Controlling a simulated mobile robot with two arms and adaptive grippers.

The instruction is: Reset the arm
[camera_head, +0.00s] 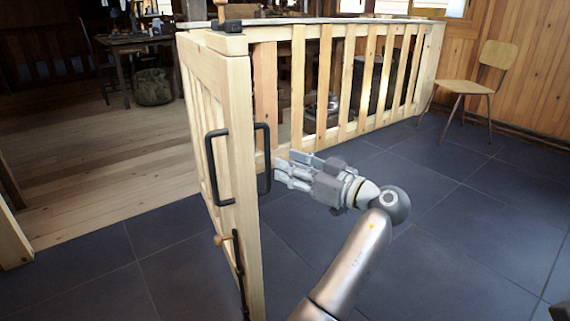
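My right gripper does not clearly show.
A slatted wooden railing (345,85) runs back right from the gate. A wooden chair (478,80) stands by the panelled wall. Dark floor tiles (450,215) are clear on the right. A table (130,40) and a basket (153,87) are at the back left. A small dark shape is in the bottom right corner.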

